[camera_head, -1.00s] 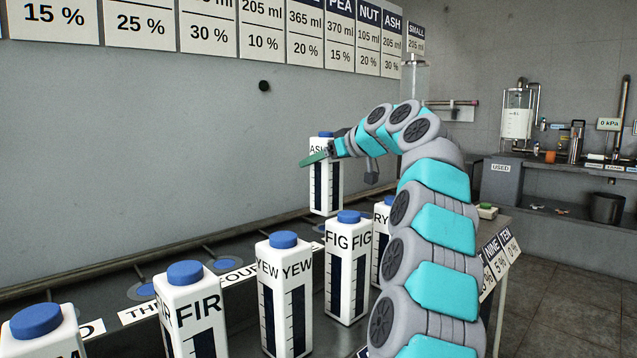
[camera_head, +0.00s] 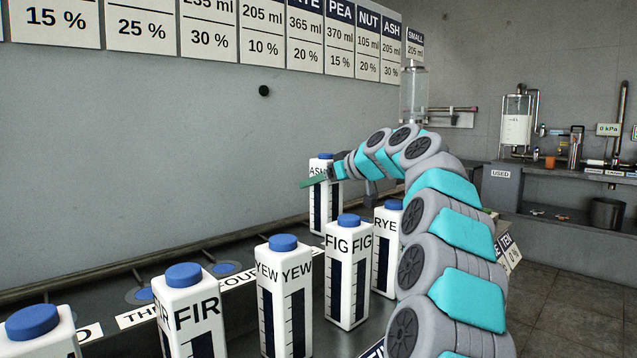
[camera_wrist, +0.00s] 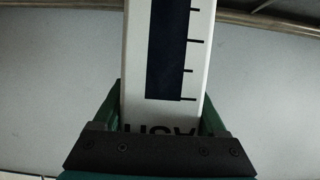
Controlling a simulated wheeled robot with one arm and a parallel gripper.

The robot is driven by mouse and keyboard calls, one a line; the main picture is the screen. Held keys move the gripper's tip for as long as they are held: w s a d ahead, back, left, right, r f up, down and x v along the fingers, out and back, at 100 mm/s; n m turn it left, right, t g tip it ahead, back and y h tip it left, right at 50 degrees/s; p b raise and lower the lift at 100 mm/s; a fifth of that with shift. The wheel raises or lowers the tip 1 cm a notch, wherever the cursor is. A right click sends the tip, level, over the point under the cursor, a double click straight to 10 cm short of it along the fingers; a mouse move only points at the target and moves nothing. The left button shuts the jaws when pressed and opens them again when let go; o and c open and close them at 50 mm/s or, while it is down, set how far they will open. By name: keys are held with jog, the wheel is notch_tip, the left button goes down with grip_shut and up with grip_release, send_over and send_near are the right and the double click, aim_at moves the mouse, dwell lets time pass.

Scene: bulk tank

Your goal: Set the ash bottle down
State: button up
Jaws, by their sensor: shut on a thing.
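The ash bottle (camera_head: 320,205) is white with a blue cap and a dark graduated strip, and stands upright behind the fig and rye bottles. My gripper (camera_head: 322,179) is shut around its upper part, just below the cap. In the wrist view my gripper (camera_wrist: 162,112) has a green finger on each side of the ash bottle (camera_wrist: 198,50), whose lettering appears upside down. The bottle's base is partly hidden behind the fig bottle, so I cannot tell whether it touches the bench.
The fig bottle (camera_head: 349,280), rye bottle (camera_head: 386,255), yew bottle (camera_head: 284,300) and fir bottle (camera_head: 192,315) stand in front. Blue round spots (camera_head: 224,268) mark the bench behind them. A wall (camera_head: 150,150) stands close behind.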

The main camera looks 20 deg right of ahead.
jog(key=o, duration=1.3)
jog(key=shift+f, duration=0.1)
jog(key=v, duration=0.7)
jog(key=shift+s+d+r, duration=0.1)
jog(key=shift+s+r, duration=0.15)
